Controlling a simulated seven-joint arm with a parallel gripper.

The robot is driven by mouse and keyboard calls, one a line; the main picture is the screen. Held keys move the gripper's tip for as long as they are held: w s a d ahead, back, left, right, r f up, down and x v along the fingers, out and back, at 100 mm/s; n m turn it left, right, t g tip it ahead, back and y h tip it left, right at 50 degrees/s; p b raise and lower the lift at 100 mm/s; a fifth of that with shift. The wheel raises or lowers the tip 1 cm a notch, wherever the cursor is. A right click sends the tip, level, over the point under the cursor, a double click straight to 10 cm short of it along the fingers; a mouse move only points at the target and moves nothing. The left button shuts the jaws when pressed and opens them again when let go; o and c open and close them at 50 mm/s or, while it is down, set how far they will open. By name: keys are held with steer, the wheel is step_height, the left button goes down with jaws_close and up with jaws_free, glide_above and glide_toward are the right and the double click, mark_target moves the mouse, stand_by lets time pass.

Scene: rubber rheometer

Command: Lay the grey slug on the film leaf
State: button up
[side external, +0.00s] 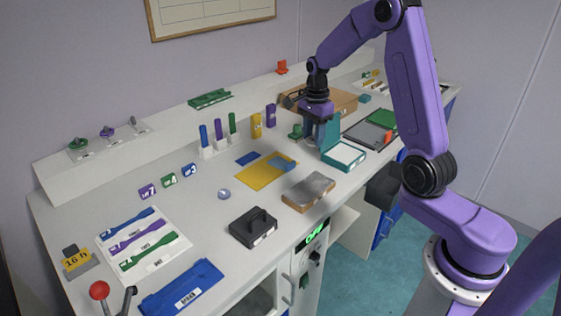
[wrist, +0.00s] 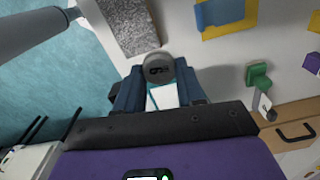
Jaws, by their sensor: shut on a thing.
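My gripper (wrist: 158,85) is shut on a round grey slug (wrist: 158,66) with a dark mark on its face. In the side view my gripper (side external: 314,132) hangs low beside the raised lid of a teal box, and the slug cannot be made out. A yellow sheet (side external: 257,177) lies on the bench with a blue leaf (side external: 284,163) on it, apparently the film leaf. The leaf also shows in the wrist view (wrist: 222,11), up and right of the slug, apart from it.
The open teal box (side external: 343,155) with a white inside is close to my gripper. A speckled grey block (side external: 310,187) stands near the bench's front edge. A green piece (wrist: 258,75), purple and yellow blocks (side external: 256,126) and bottles stand behind.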

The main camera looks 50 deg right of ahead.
steer(key=a+n, duration=0.1)
steer(key=a, duration=0.2)
glide_above(279, 161)
steer(key=shift+n, duration=0.3)
steer(key=f, duration=0.8)
steer(key=shift+s+a+f, duration=0.1)
steer(key=shift+s+f, duration=0.1)
steer(key=shift+f, duration=0.2)
steer(key=shift+w+f, duration=0.2)
steer(key=shift+f, duration=1.6)
steer(key=shift+f, duration=0.15)
steer(key=o, duration=1)
